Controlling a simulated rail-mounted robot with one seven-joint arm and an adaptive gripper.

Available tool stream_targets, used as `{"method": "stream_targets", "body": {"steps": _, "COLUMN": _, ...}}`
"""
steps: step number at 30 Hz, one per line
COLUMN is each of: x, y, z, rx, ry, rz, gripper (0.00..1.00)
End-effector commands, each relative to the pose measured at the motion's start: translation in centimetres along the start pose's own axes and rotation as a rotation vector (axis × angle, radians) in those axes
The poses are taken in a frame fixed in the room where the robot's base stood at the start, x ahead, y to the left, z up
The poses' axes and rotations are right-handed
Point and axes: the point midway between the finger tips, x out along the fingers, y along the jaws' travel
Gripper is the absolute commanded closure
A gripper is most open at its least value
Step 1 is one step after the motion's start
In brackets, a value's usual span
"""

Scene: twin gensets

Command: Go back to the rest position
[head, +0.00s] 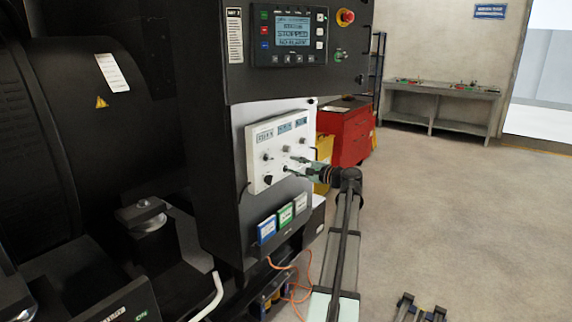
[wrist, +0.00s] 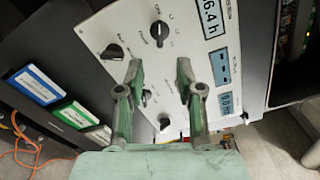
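My gripper (head: 299,165) is in front of the white control panel (head: 256,186) on the genset cabinet, at the end of my arm. In the wrist view, the two fingers of my gripper (wrist: 160,72) are apart with nothing held between them. The white panel (wrist: 88,28) fills the view beyond the fingertips, with black knobs and displays. One black knob (wrist: 159,32) lies just beyond the fingertips. A small toggle (wrist: 147,97) shows between the fingers. I cannot tell whether the fingertips touch the panel.
The black genset (head: 110,120) and its cabinet fill the left. A red tool cabinet (head: 350,135) and a workbench (head: 440,92) stand behind. Open floor (head: 470,210) lies at right.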

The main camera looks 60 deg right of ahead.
Motion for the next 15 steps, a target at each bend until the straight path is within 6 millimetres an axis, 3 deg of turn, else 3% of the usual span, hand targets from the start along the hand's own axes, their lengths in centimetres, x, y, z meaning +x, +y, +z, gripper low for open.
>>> {"method": "stream_targets", "body": {"steps": 5, "x": -0.98, "y": 0.01, "z": 0.08, "rx": 0.0, "ry": -0.002, "rz": 0.0, "gripper": 0.64}}
{"method": "stream_targets", "body": {"steps": 15, "x": -1.04, "y": -0.01, "z": 0.05, "rx": 0.0, "ry": -0.001, "rz": 0.0, "gripper": 0.64}}
